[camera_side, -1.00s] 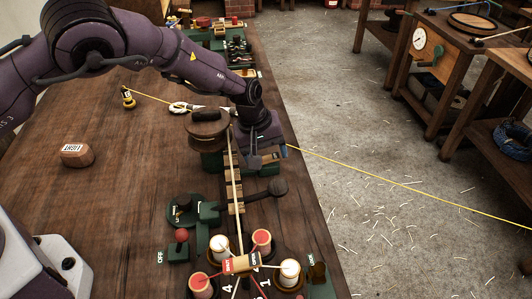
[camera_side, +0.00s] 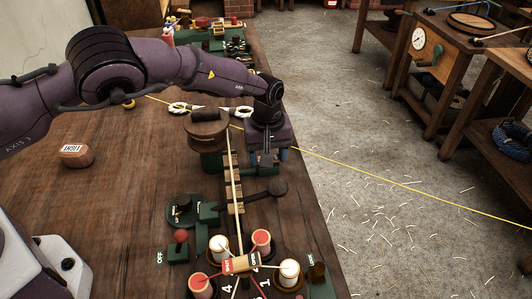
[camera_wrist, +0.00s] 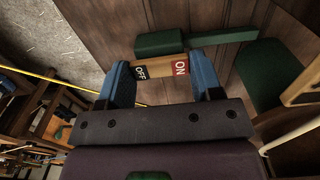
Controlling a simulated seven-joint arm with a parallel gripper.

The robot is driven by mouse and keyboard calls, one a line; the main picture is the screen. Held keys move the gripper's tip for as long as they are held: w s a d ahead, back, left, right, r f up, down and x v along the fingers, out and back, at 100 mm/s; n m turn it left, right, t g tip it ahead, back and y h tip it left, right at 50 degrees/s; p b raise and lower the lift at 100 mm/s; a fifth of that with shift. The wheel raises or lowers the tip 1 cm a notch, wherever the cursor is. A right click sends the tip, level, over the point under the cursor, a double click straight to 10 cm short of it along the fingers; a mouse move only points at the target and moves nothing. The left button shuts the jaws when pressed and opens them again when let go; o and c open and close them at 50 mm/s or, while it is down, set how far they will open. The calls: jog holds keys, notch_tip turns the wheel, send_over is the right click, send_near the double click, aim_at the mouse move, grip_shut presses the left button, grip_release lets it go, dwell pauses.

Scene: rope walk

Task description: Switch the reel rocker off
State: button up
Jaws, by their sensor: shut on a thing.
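A wooden rocker block (camera_wrist: 160,72) with a black OFF plate and a red ON plate shows in the wrist view. It sits between the two blue fingers of my gripper (camera_wrist: 162,82), which is shut on it. In the side view my gripper (camera_side: 268,155) is low at the table's right edge, and its body hides the block there. Which way the held rocker is tipped I cannot tell.
Several reels (camera_side: 289,272) stand at the front. A wooden-topped drum (camera_side: 206,130) is just left of my gripper. A dark-knobbed lever (camera_side: 278,187) is in front of it. A yellow line (camera_side: 400,181) runs off right over the floor. The table's left part is mostly clear.

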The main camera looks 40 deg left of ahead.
aim_at(277, 157)
jog(key=shift+w+d+g+y, duration=0.1)
jog(key=shift+d+g+y, duration=0.05)
jog(key=shift+g+y, duration=0.4)
jog(key=o, duration=0.6)
jog(key=shift+o, duration=0.2)
notch_tip(277, 157, up, 13)
jog(key=w+d, duration=0.1)
jog(key=shift+w+f, duration=0.1)
